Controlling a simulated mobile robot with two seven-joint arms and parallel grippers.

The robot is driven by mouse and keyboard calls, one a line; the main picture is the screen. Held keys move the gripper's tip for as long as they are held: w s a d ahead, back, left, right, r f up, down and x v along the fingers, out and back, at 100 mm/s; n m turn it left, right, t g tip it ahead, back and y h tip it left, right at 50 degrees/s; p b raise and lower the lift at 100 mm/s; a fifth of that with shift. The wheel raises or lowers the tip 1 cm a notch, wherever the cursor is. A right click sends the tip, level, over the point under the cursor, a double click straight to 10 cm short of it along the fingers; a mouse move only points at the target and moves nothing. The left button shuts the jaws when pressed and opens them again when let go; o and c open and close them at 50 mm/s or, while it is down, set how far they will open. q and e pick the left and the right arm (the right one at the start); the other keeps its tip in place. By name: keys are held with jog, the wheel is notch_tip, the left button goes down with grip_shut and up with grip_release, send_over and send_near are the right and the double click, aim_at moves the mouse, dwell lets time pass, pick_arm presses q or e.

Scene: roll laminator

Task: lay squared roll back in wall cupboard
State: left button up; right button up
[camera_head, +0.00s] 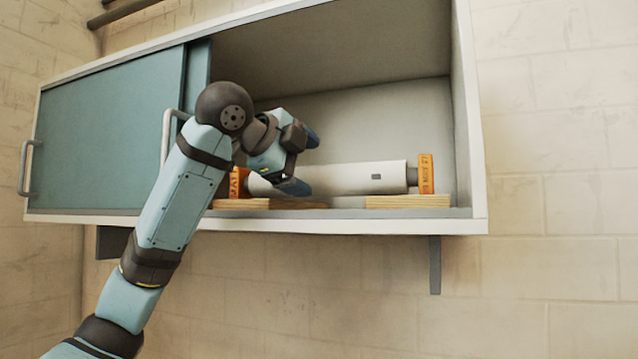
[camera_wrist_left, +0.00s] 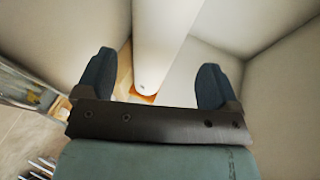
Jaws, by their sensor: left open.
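The white roll (camera_head: 350,178) lies level inside the open right part of the wall cupboard (camera_head: 478,150). Orange square end pieces show at its right end (camera_head: 426,174) and left end (camera_head: 238,182). It rests over two pale wooden supports (camera_head: 408,201) on the cupboard floor. My left gripper (camera_head: 302,162) is inside the opening at the left part of the roll, fingers apart. In the left wrist view the roll (camera_wrist_left: 165,40) shows between the open fingers (camera_wrist_left: 155,80); whether they touch it I cannot tell. My arm hides part of the left end. My right gripper is out of view.
A teal sliding door (camera_head: 105,130) with grey handles covers the cupboard's left part; my left wrist passes close to its right handle (camera_head: 166,135). The cupboard's right side wall stands just past the roll's right end. There is free room above the roll.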

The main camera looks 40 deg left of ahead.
pick_arm(q)
jog(key=b+v, duration=0.1)
jog(key=v, duration=0.5)
jog(key=shift+s, duration=0.35)
jog(key=shift+r, duration=0.15)
